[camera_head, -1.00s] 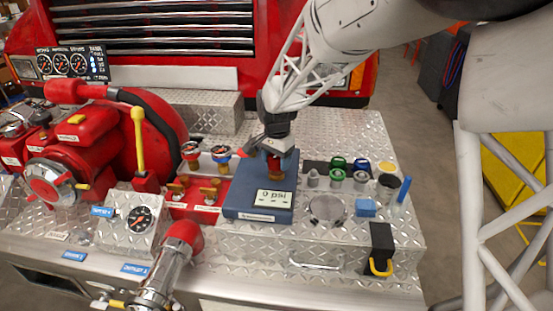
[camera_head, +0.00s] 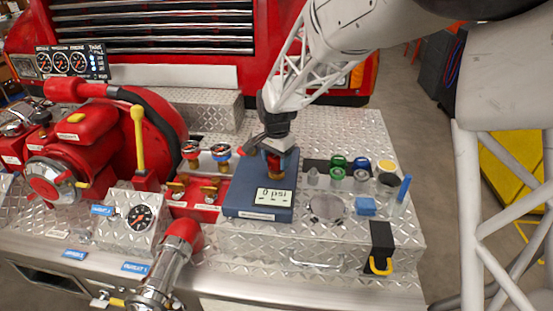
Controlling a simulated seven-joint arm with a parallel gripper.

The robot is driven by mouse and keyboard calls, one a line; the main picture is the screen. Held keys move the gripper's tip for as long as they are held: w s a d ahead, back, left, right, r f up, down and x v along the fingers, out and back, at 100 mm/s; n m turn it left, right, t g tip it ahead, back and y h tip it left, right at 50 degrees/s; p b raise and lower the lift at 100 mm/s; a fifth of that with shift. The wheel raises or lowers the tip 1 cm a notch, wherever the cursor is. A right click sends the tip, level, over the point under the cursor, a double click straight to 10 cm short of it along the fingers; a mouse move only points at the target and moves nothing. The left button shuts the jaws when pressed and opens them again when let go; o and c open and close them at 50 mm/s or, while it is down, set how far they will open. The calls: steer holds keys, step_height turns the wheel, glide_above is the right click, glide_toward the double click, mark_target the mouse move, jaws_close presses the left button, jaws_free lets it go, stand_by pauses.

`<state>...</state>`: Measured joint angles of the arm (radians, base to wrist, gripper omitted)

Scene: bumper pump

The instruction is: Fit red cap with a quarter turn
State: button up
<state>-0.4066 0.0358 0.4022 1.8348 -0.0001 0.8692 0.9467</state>
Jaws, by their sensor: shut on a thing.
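My gripper (camera_head: 275,159) points down over the back of a blue test box (camera_head: 235,206) with a "0 psi" display (camera_head: 273,196). It is shut on a small red cap (camera_head: 272,157), mostly hidden between the fingers. The cap is at the top of a brass fitting (camera_head: 275,174) on the box. I cannot tell whether the cap is seated or locked on the fitting.
To the right, green (camera_head: 338,163) and yellow (camera_head: 385,166) caps stand near small metal fittings, a blue block (camera_head: 365,207) and a blue marker (camera_head: 404,188).

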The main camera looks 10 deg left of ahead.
steer(key=shift+r+m, duration=0.1)
steer(key=shift+m, duration=2.4)
steer(key=m, duration=0.3)
steer(key=shift+m, duration=1.1)
steer(key=m, duration=0.3)
steer(key=shift+r, duration=0.1)
steer(key=shift+m, duration=0.4)
